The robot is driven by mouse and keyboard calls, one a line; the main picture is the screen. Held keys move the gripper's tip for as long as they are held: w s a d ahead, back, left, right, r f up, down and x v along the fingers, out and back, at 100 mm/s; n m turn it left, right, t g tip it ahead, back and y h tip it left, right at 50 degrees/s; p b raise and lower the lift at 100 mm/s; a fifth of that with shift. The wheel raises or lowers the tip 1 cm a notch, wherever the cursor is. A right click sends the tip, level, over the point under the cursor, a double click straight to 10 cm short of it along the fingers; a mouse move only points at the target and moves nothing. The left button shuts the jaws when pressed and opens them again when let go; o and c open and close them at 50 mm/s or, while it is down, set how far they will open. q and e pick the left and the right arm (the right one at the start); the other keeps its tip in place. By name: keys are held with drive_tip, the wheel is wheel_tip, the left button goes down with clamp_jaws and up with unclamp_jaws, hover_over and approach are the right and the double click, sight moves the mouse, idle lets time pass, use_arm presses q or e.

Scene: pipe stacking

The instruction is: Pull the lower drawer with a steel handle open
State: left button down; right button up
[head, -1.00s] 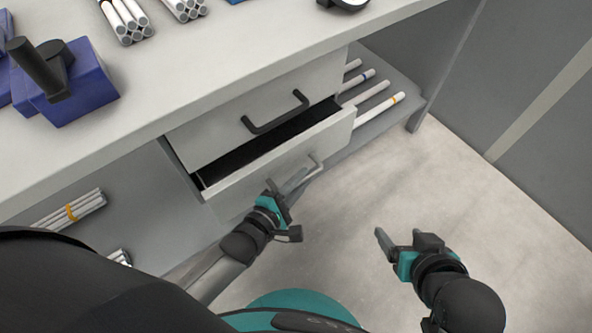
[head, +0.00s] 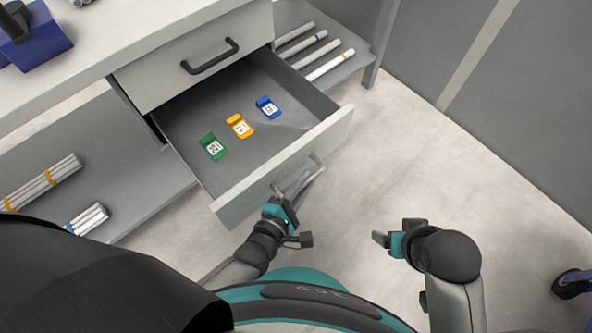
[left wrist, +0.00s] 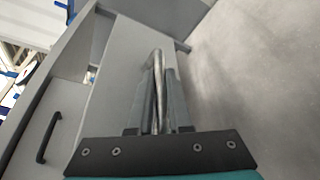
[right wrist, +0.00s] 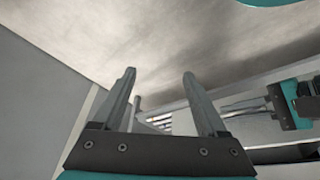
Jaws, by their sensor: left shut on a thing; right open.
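The lower drawer (head: 290,160) is pulled well out from under the table, and its inside shows. Its steel handle (head: 316,165) is on the front panel. My left gripper (head: 297,186) is shut on this handle; in the left wrist view the steel bar (left wrist: 157,80) runs between the two fingers. Three tags lie on the drawer floor: a green tag (head: 212,146), a yellow tag (head: 239,126) and a blue tag (head: 268,107). My right gripper (right wrist: 160,90) is open and empty, held over the floor to the right of the drawer.
The upper drawer with a dark handle (head: 210,56) is closed above. Several white pipes (head: 330,65) lie on the lower shelf at right, and bundled pipes (head: 45,183) at left. The floor (head: 450,160) to the right is clear; a dark blue object (head: 573,284) stands at the far right.

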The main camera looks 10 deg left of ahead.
use_arm(q)
drive_tip(key=shift+s+d, duration=0.8)
drive_tip(key=shift+d, duration=0.2)
drive_tip(key=shift+s+d, duration=0.8)
drive_tip(key=shift+d, duration=0.2)
use_arm(e)
drive_tip(key=shift+s+d+f, duration=0.1)
drive_tip(key=shift+d+f, duration=0.05)
drive_tip(key=shift+f, duration=0.45)
use_arm(q)
drive_tip(key=c, duration=0.8)
unclamp_jaws()
drive_tip(key=shift+c, duration=0.2)
use_arm(e)
drive_tip(key=s+d+f+g+p, duration=0.1)
drive_tip(key=s+f+p, duration=0.2)
drive_tip(key=f, duration=0.3)
drive_tip(key=s+d+f+g+p, duration=0.1)
drive_tip(key=s+f+p, duration=0.1)
drive_tip(key=f+p, duration=0.3)
use_arm(q)
wheel_tip(320, 180, up, 20)
drive_tip(key=p, duration=0.4)
use_arm(e)
drive_tip(key=s+d+f+h, duration=0.1)
drive_tip(key=s+d+f, duration=0.4)
drive_tip(key=s, duration=0.3)
drive_tip(key=shift+s+d+f, duration=0.4)
drive_tip(key=shift+d, duration=0.2)
